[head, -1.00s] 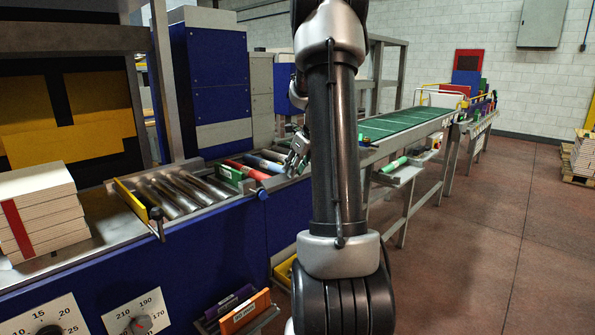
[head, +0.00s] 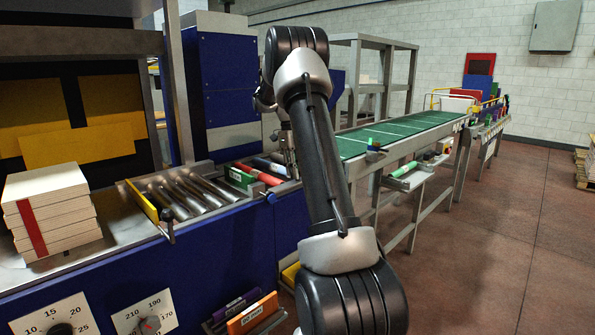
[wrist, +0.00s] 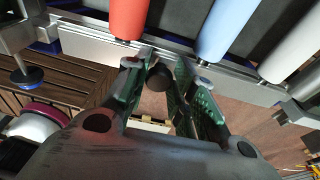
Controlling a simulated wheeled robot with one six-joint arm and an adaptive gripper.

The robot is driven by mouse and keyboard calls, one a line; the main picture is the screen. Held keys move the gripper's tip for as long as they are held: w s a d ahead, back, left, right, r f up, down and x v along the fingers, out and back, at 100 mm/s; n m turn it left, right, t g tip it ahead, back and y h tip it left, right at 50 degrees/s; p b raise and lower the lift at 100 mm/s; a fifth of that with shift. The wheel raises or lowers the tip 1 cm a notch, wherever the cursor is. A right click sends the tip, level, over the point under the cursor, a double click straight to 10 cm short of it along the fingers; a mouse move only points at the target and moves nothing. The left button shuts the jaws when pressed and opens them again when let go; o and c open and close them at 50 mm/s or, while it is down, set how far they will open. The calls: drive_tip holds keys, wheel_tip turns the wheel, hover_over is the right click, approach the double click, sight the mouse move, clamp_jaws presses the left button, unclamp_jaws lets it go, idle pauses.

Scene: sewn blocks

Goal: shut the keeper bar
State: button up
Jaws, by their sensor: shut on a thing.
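Red (wrist: 127,18), blue (wrist: 226,28) and white (wrist: 294,48) rollers lie side by side above a pale metal bar (wrist: 85,38) in the wrist view. This bar looks like the keeper bar, but I cannot be sure. My gripper (wrist: 160,70) has green-padded fingers, shut on a dark round knob (wrist: 158,78) just at the bar's near edge. How the knob joins the bar is hidden. In the head view my gripper (head: 288,160) points down by the roller bed, partly hidden by my arm. The red roller (head: 259,174) also shows there.
A blue-topped knob (wrist: 27,76) stands left of my gripper in the wrist view. In the head view, a yellow bar (head: 140,198) with a black knob (head: 167,216) borders bare metal rollers (head: 185,192). A green conveyor (head: 400,132) runs to the right.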

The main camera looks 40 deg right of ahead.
idle(0.5)
drive_tip(key=o, duration=1)
drive_tip(key=shift+w+f, duration=0.1)
drive_tip(key=r, duration=0.4)
drive_tip(key=w+r, duration=0.1)
drive_tip(key=r, duration=0.3)
drive_tip(key=w+r, duration=0.1)
drive_tip(key=r, duration=0.2)
drive_tip(key=shift+w+a+r, duration=0.1)
drive_tip(key=shift+w+r, duration=0.15)
drive_tip(key=shift+r, duration=0.15)
